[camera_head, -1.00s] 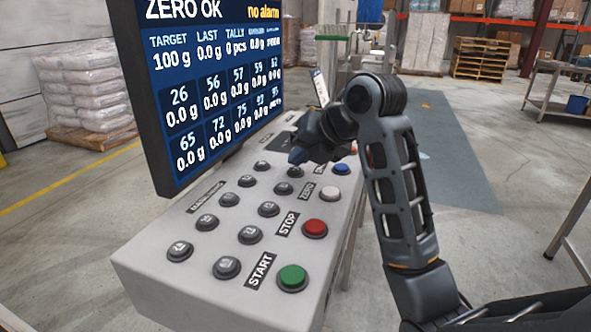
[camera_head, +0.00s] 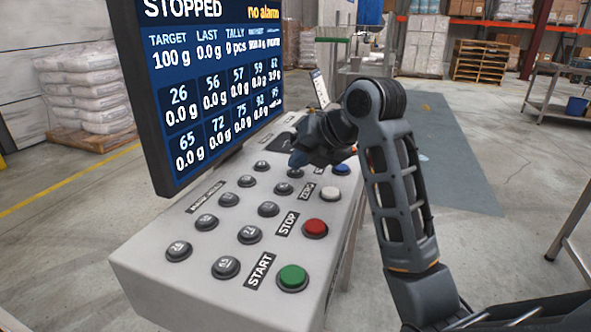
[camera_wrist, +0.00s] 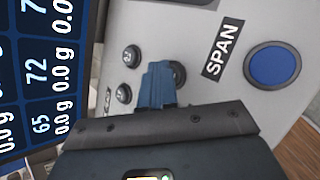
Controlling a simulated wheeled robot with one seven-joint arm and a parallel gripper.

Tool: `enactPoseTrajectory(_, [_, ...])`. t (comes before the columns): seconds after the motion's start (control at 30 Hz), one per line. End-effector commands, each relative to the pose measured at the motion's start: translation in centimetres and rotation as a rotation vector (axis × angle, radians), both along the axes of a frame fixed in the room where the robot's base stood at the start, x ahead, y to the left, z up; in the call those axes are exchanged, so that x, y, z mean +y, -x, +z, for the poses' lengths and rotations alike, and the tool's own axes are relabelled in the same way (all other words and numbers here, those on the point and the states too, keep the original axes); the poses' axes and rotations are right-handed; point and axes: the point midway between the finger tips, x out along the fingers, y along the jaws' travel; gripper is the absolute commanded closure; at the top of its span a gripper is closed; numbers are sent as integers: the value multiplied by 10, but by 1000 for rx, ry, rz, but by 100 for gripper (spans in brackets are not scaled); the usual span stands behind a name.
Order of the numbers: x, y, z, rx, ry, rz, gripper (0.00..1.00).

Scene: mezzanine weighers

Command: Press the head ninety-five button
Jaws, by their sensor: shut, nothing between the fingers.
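The grey console (camera_head: 150,262) carries two columns of dark round head buttons. The far button of the right column (camera_head: 295,173) lies right beneath my gripper (camera_head: 299,159); its number cannot be read, but the screen's matching last cell reads 95. In the wrist view my blue fingertips (camera_wrist: 156,84) are shut and empty. They overlap the left side of this dark button (camera_wrist: 179,74) and hide part of it. Whether they touch it cannot be told. The screen (camera_head: 215,85) reads STOPPED and "no alarm".
A blue button (camera_wrist: 272,65) beside the SPAN label (camera_wrist: 221,50) lies right of my fingers in the wrist view. White (camera_head: 330,194), red (camera_head: 315,228) and green (camera_head: 292,277) buttons line the console's right edge. The screen rises along its left side.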

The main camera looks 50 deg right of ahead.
Motion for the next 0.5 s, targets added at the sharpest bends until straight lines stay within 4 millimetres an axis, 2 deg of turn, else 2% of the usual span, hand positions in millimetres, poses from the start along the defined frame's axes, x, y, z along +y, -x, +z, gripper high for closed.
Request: enactPoseTrajectory(0.5, [0, 0, 17, 1, 0, 0, 100])
